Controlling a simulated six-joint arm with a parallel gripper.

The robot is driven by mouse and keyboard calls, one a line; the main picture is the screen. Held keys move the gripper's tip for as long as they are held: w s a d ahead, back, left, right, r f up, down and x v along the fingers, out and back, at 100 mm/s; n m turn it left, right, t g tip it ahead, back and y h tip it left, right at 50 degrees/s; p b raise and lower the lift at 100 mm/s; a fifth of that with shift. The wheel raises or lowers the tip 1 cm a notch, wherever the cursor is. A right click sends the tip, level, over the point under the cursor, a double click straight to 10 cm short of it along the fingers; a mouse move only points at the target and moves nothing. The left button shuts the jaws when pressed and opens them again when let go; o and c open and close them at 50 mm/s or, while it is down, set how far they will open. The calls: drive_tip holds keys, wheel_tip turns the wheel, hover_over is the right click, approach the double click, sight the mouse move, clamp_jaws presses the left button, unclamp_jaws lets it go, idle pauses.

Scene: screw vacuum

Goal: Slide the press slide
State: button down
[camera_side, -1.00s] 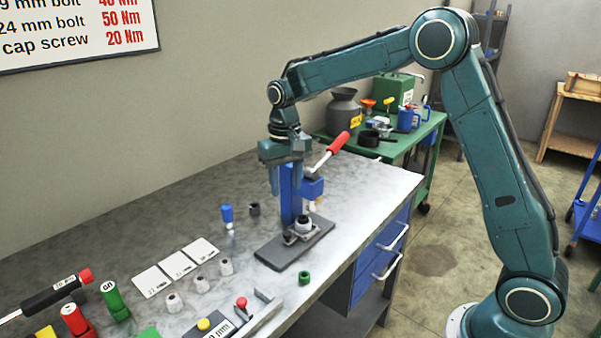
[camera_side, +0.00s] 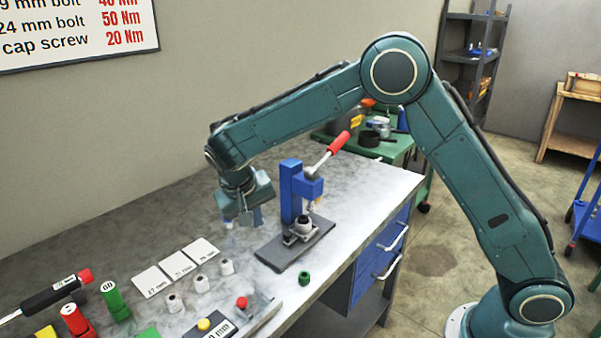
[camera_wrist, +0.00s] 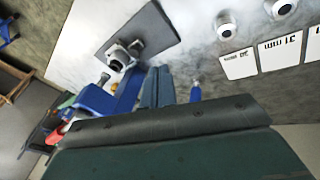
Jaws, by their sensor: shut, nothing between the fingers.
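The blue press (camera_side: 291,190) stands upright on a dark grey base plate (camera_side: 275,255) near the bench's right end. Its lever with a red handle (camera_side: 338,143) points up to the right. A pale round fixture (camera_side: 303,227) sits on the plate under the press head (camera_side: 309,187). My gripper (camera_side: 250,220) is shut and empty, low over the bench just left of the press. In the wrist view my closed fingers (camera_wrist: 158,86) lie beside the blue press body (camera_wrist: 108,101); I cannot tell whether they touch it. I cannot pick out the slide clearly.
A small blue-handled piece (camera_wrist: 195,93) stands close to my fingers. White cards (camera_side: 178,264) and several pale sockets lie left of the press. A green cart (camera_side: 400,150) stands behind the bench.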

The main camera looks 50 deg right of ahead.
drive_tip(key=a+h, duration=0.1)
drive_tip(key=s+a+t+h, duration=0.1)
drive_tip(key=a, duration=0.2)
drive_tip(key=shift+s+f+h, duration=0.15)
drive_tip(key=shift+s+h, duration=0.15)
drive_tip(key=shift+h, duration=0.1)
drive_tip(key=x, duration=0.9)
drive_tip(key=shift+w+d+f, duration=0.2)
drive_tip(key=shift+f, duration=0.1)
drive_tip(key=d, duration=0.2)
drive_tip(key=shift+s+d+f, duration=0.1)
drive_tip(key=shift+s+d, duration=0.45)
drive_tip(key=shift+d, duration=0.4)
